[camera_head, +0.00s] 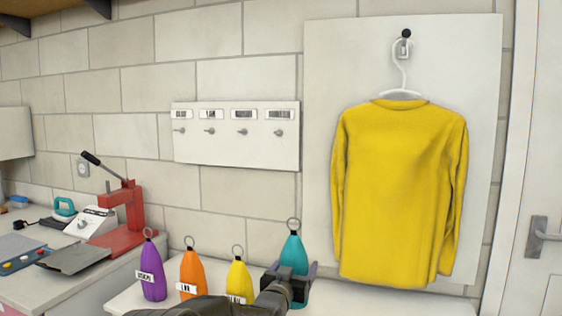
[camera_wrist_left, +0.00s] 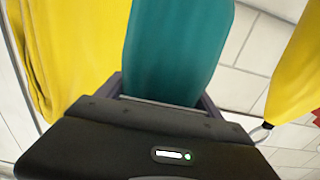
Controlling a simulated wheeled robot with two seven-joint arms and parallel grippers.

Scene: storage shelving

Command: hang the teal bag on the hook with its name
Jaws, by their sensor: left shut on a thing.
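The teal bag (camera_head: 292,255) has a ring at its top and stands upright at the right end of a row of bags, over the white table. My left gripper (camera_head: 291,285) is shut on its lower part. The teal bag also fills the middle of the left wrist view (camera_wrist_left: 178,50), between the fingers. Its name tag is hidden. The white hook board (camera_head: 235,150) on the wall has a row of several empty hooks, each under a label; the labels are too small to read. My right gripper is not in view.
A purple bag (camera_head: 152,272), an orange bag (camera_head: 192,272) and a yellow bag (camera_head: 239,278) stand left of the teal one. A yellow shirt (camera_head: 400,190) hangs on a panel at right. A red press (camera_head: 128,210) stands on the left counter. The wall area before the hooks is clear.

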